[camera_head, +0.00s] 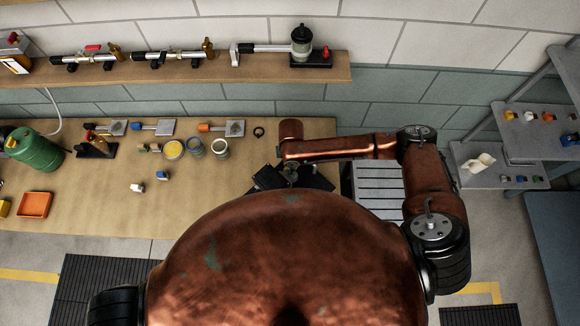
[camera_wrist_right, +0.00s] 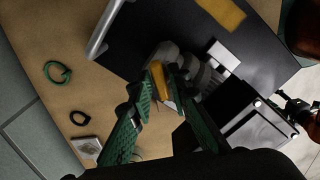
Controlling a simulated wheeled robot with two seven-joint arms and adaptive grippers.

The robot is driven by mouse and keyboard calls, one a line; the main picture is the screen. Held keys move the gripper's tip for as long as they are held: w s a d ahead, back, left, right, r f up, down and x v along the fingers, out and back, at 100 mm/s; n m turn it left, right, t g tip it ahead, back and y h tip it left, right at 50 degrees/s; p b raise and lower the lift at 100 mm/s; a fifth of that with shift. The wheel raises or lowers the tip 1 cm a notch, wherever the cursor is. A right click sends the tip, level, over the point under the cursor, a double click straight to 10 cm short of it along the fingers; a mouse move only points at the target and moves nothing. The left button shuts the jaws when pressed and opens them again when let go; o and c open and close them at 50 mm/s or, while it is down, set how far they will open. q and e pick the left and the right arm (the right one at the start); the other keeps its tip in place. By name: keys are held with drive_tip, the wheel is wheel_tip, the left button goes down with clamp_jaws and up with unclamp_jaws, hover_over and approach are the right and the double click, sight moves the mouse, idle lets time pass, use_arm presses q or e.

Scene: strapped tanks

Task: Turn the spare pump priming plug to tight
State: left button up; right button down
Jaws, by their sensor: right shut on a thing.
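In the right wrist view the spare pump shows as a grey ribbed body (camera_wrist_right: 203,78) on a black base (camera_wrist_right: 140,35). A yellow plug (camera_wrist_right: 157,72) stands on the grey body, between the tips of my right gripper (camera_wrist_right: 161,84). The green fingers are closed in on it, one on each side. The fingers hide part of the plug, and I cannot read how far it is turned. In the head view my right gripper (camera_head: 291,172) is at the right end of the workbench (camera_head: 110,215), mostly hidden behind my copper body. My left gripper is not in view.
A black ring (camera_head: 258,132) and several small jars and fittings lie to the left on the bench. A green can (camera_head: 35,150) and an orange tray (camera_head: 35,205) are at far left. A wall shelf (camera_head: 200,72) holds pipe fittings. A ribbed grey surface (camera_head: 378,190) is right of the bench.

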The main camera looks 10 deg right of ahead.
drive_tip(key=shift+m+p, duration=0.9)
drive_tip(key=shift+p, duration=0.15)
drive_tip(key=shift+r+m+p, duration=0.1)
drive_tip(key=shift+m+p, duration=0.4)
drive_tip(key=shift+p, duration=0.25)
drive_tip(key=shift+m+p, duration=0.8)
drive_tip(key=shift+p, duration=0.1)
